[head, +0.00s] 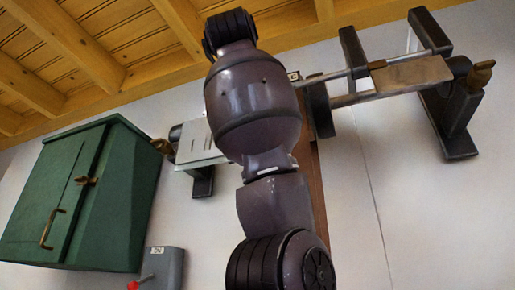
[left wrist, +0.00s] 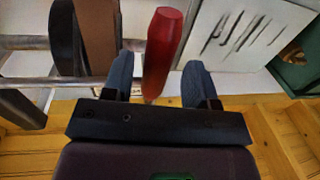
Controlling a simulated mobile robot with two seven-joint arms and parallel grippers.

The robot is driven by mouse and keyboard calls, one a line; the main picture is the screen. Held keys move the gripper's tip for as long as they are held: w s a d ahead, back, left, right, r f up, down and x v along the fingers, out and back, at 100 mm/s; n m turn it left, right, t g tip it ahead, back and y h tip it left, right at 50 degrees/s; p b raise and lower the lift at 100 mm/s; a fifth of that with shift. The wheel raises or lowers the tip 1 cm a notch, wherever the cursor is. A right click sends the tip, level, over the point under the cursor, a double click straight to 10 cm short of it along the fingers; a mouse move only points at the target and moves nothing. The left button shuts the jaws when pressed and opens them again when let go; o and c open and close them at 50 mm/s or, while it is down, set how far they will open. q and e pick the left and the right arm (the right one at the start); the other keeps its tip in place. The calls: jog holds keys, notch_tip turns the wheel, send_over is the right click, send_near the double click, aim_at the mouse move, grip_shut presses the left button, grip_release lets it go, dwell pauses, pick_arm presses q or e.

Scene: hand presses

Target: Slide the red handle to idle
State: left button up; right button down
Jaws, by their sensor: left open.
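The red handle (left wrist: 163,42) shows in the left wrist view as a tapered red bar, its wide end toward the top. My left gripper (left wrist: 158,68) is open, with one dark finger on each side of the handle. A gap shows on both sides; I cannot tell whether the handle lies at fingertip depth. In the head view my arm (head: 252,105) covers the middle of the press, and I cannot make out the handle or the gripper there. My right gripper is not in view.
The press has metal rails (head: 350,98), dark uprights (head: 455,125) and a pale marked plate (head: 197,143). A green cabinet (head: 113,195) hangs at left. Below it is a grey box (head: 165,268) labelled ON, with a red knob (head: 133,285).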

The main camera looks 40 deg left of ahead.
pick_arm(q)
jog(key=shift+p+x, duration=0.3)
jog(key=shift+x, duration=1.5)
jog(key=shift+d, duration=0.15)
grip_shut()
jog(key=shift+d, duration=0.1)
